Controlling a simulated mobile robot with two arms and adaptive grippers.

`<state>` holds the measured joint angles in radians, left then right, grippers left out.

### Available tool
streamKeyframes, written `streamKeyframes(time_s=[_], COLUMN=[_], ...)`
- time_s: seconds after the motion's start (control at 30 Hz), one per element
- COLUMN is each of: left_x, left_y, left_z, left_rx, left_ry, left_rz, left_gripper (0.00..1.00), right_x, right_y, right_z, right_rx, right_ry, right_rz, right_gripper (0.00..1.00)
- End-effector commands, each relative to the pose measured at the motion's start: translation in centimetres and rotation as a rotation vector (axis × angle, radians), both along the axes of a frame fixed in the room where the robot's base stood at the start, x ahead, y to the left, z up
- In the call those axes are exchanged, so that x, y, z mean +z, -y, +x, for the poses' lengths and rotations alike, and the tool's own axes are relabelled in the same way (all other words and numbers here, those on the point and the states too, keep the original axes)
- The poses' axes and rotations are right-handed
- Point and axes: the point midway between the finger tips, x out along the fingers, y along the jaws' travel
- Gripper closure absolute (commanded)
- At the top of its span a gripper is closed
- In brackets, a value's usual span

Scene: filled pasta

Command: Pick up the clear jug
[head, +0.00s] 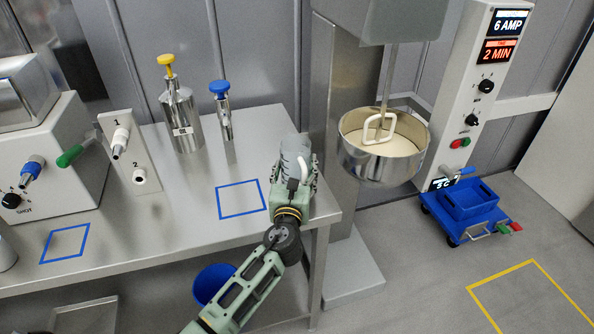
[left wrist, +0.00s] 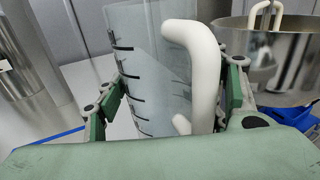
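The clear jug (head: 294,149) stands at the right end of the steel table, upright as far as I can see. In the left wrist view the jug (left wrist: 150,65) shows black level marks and a thick white handle (left wrist: 204,70) on its right. My left gripper (head: 293,178) is at the jug, with its fingers (left wrist: 172,98) spread, one on each side of the jug and handle. Whether the pads touch is hard to tell. The jug's lower part is hidden by the gripper. My right gripper is not in view.
Right of the jug, a steel bowl (head: 355,165) of pale contents hangs at the mixer. A metal canister (head: 182,118) and a blue-topped dispenser (head: 224,120) stand at the back. A blue square (head: 240,216) marks the table. A blue bin (head: 212,283) sits below.

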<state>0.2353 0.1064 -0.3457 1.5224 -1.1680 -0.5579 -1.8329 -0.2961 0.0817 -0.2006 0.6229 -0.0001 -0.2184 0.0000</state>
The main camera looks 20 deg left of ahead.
Motion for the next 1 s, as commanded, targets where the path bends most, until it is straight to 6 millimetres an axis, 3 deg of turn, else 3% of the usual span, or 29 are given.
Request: streamKeyframes(time_s=[0.33, 0.67, 0.83, 0.97, 1.0], left_x=[0.0, 0.5, 2.3, 5.0, 5.0], left_y=[0.0, 0.0, 0.0, 0.1, 1.2], left_z=[0.0, 0.0, 0.0, 0.0, -0.7], left_rx=[0.000, 0.000, -0.001, -0.002, -0.005], left_ry=[0.000, 0.003, 0.004, 0.007, 0.004], left_rz=[0.000, 0.001, 0.000, 0.001, -0.003], left_gripper=[0.71, 0.72, 0.72, 0.72, 0.72], right_x=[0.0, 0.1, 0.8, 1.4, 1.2], right_y=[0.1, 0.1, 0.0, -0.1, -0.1], right_z=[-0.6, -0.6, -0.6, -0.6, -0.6], right_rx=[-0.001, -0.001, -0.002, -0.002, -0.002], right_ry=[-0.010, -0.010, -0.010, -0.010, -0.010], right_rz=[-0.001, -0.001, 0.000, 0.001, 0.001], right_gripper=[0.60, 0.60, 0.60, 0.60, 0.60])
